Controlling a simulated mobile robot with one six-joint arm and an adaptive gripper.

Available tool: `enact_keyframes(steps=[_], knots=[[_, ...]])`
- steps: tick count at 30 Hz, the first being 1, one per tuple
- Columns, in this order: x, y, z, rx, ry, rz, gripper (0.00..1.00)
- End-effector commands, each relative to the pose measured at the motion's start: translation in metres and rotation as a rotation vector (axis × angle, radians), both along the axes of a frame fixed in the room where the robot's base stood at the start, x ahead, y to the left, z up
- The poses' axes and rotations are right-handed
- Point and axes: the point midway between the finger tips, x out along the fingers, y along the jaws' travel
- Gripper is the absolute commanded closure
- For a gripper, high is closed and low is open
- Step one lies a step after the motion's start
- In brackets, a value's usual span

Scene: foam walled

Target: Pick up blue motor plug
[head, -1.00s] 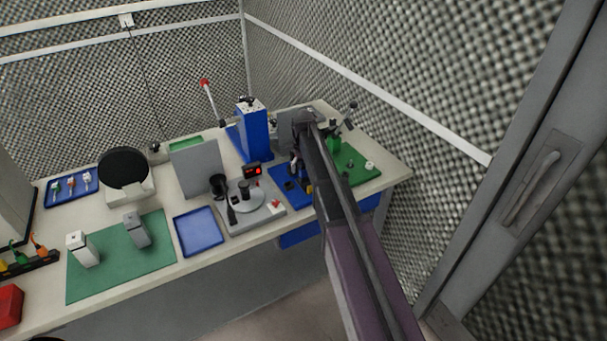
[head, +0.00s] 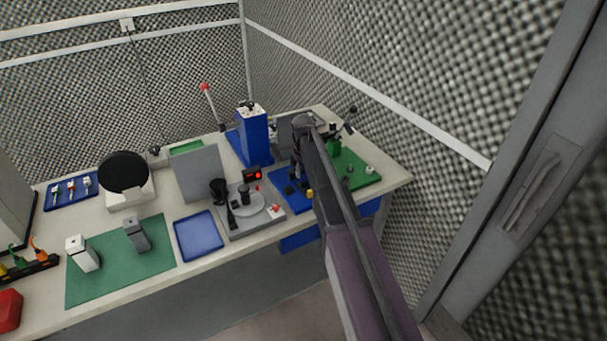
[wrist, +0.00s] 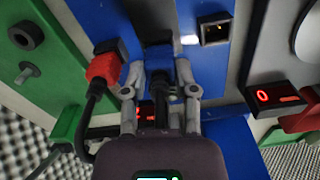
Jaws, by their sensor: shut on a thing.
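The blue motor plug (wrist: 158,57) shows in the wrist view between the fingers of my gripper (wrist: 160,82), with dark cable below it. The fingers are closed around it from both sides, and their tips partly cover it. The plug lies against a blue background, and I cannot tell whether it touches it. In the head view my gripper (head: 297,168) is over the blue mat at the right of the bench, and the plug cannot be made out there.
A red plug (wrist: 103,66) on a black cable is just left of my gripper. A black socket (wrist: 214,29) is at the upper right on the blue surface. A red-lit display (wrist: 275,96) is to the right. The blue press column (head: 254,135) stands behind my gripper.

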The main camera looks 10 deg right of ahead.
Motion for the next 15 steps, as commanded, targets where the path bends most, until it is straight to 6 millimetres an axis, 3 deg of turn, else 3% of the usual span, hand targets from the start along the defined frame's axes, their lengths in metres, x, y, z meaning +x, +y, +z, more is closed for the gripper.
enact_keyframes(steps=[15], knots=[[0.000,0.000,0.030,0.000,-0.001,-0.001,1.00]])
